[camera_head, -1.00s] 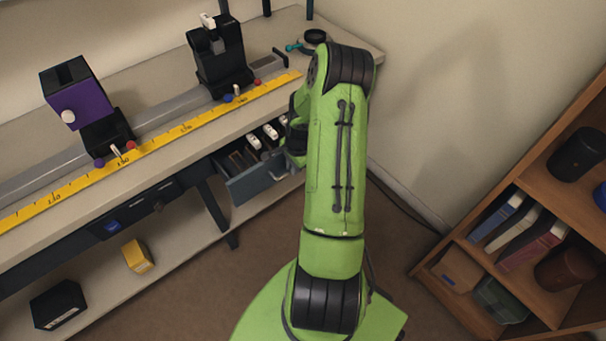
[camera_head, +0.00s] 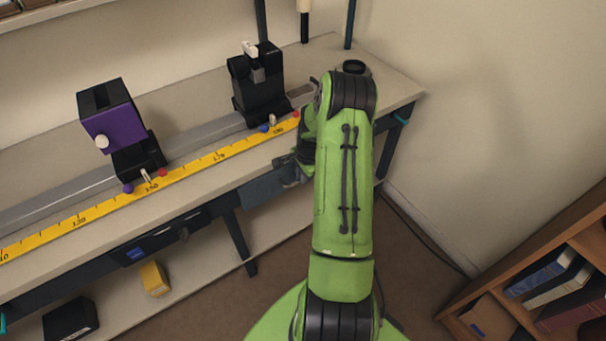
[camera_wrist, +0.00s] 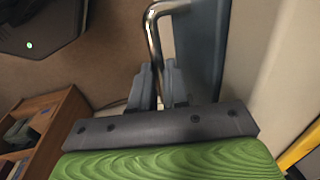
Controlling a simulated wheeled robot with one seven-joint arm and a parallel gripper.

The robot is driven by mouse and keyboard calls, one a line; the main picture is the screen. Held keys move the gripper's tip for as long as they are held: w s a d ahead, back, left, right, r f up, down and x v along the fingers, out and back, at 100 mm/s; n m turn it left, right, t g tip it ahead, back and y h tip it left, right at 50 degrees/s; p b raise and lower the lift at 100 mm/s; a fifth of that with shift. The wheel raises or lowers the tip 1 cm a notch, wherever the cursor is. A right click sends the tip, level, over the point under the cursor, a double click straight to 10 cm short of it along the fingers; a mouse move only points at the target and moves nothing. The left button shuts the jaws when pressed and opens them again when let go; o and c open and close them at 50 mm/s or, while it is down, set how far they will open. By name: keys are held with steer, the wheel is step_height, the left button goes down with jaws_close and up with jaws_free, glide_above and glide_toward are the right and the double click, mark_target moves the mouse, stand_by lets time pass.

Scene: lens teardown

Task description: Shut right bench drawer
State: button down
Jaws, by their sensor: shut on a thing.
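The right bench drawer (camera_head: 268,188) is under the right end of the bench. In the head view its grey-blue front sits close to the bench edge, and its inside does not show. In the wrist view the drawer front (camera_wrist: 208,45) stands at the right, with its bent metal handle (camera_wrist: 152,38) beside it. My gripper (camera_wrist: 161,85) is shut on the handle, one finger on each side of the bar. In the head view the arm largely hides my gripper.
The bench top (camera_head: 395,92) carries a yellow ruler (camera_head: 215,158), a purple-faced holder (camera_head: 115,130) and a black holder (camera_head: 257,85). Another drawer (camera_head: 160,240) is at the left. A wooden bookshelf (camera_head: 545,290) stands at the right. Brown floor lies between.

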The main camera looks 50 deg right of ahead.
steer(key=shift+w+r, duration=0.1)
steer(key=shift+w, duration=0.15)
steer(key=c, duration=1.1)
jaws_free()
steer(key=shift+w, duration=0.1)
steer(key=s+r+p, duration=0.1)
steer(key=r, duration=0.4)
steer(key=s+r+p, duration=0.1)
steer(key=r, duration=0.4)
steer(key=s+r+p, duration=0.1)
steer(key=r+p, duration=0.1)
steer(key=r, duration=0.3)
steer(key=shift+a+r, duration=0.2)
steer(key=shift+a, duration=0.1)
